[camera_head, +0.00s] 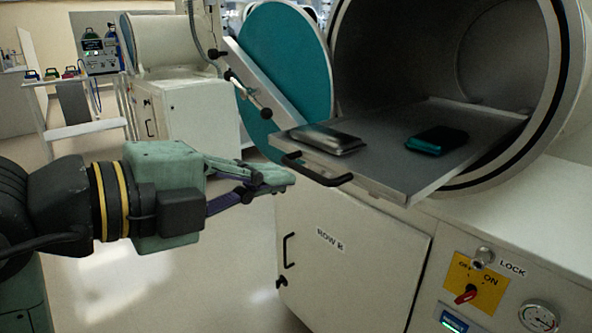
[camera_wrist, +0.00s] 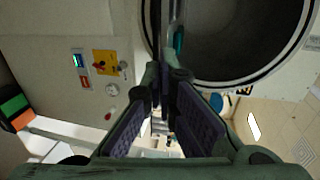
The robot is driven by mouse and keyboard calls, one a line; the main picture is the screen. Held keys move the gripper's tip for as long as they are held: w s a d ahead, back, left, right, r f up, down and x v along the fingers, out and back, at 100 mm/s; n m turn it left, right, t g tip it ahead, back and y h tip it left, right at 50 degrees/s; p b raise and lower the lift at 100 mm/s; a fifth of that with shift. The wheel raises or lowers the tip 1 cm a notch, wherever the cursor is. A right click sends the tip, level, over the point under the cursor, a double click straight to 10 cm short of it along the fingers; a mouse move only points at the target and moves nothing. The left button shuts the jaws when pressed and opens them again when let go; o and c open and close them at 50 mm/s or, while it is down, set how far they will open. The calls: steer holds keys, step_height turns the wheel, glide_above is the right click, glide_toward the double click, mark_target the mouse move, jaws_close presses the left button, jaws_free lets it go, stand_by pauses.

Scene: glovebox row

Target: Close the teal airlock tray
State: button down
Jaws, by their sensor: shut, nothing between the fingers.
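The airlock tray (camera_head: 390,178) is a flat grey metal plate pulled out of the round airlock opening (camera_head: 470,60). A black bar handle (camera_head: 318,172) is on its front edge. A silver flat package (camera_head: 327,139) and a dark teal box (camera_head: 436,139) lie on the tray. The round teal door (camera_head: 287,70) stands swung open to the left. My gripper (camera_head: 290,180) is shut and empty, with its fingertips just left of the handle; I cannot tell whether they touch it. In the wrist view my gripper's fingertips (camera_wrist: 164,70) are in front of the tray's edge.
A white cabinet (camera_head: 350,260) labelled "ROW R" is below the tray. A yellow lock panel with a red knob (camera_head: 466,294) and a gauge (camera_head: 540,317) are at the lower right. The door's arm (camera_head: 262,80) stands left of the tray. Open floor lies at the left.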

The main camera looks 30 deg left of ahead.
mark_target(314, 174)
steer(key=shift+x, duration=2.35)
steer(key=r+x, duration=0.1)
steer(key=x, duration=0.7)
steer(key=r+x, duration=0.2)
steer(key=x, duration=0.7)
steer(key=d+r+x, duration=0.1)
steer(key=r+x, duration=0.1)
steer(key=x, duration=0.7)
steer(key=shift+w+d+r, duration=0.1)
steer(key=shift+w+r, duration=0.05)
steer(key=shift+w, duration=0.4)
